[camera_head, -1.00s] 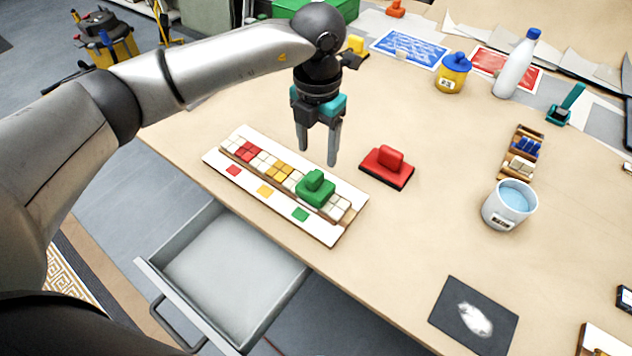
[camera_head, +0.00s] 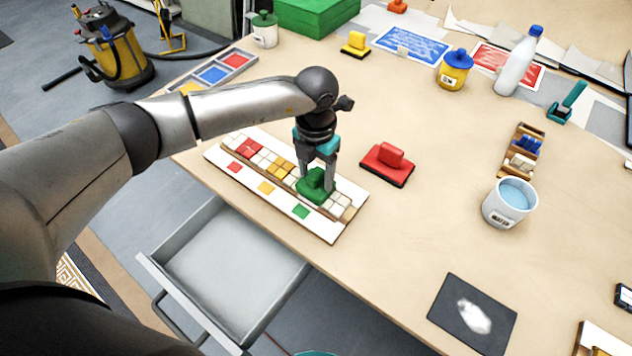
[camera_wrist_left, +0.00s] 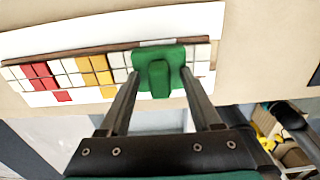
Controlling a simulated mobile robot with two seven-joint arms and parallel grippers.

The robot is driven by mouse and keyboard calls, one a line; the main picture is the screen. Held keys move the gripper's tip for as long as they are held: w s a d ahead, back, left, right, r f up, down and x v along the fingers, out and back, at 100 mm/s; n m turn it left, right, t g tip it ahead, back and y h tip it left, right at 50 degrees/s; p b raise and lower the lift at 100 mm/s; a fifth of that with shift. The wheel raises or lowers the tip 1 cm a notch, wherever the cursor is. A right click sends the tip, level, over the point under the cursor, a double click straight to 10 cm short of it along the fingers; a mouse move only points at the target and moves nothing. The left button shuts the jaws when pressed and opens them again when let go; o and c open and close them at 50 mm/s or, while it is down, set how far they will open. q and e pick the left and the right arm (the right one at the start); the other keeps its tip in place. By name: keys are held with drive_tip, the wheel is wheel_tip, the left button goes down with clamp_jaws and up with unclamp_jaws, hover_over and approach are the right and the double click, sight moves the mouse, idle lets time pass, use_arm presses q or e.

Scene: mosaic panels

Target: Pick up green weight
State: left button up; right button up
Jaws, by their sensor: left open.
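The green weight (camera_head: 314,186) sits on the tile row at the right part of the white mosaic panel (camera_head: 326,228). It has a block base and a raised grip on top. My left gripper (camera_head: 317,184) is open and points down at it, with its fingers around the grip. In the left wrist view the green weight (camera_wrist_left: 158,62) shows between the two fingers of the left gripper (camera_wrist_left: 158,82), with gaps at both sides of its grip. My right gripper is not in view.
A red weight (camera_head: 389,163) stands on the table just right of the panel. An open grey drawer (camera_head: 230,262) juts out below the table's front edge. A cup of blue liquid (camera_head: 509,204) and a dark mat (camera_head: 473,312) lie further right. The middle of the table is clear.

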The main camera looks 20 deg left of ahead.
use_arm(q)
clamp_jaws()
idle(0.3)
drive_tip(key=shift+r, duration=0.1)
idle(0.9)
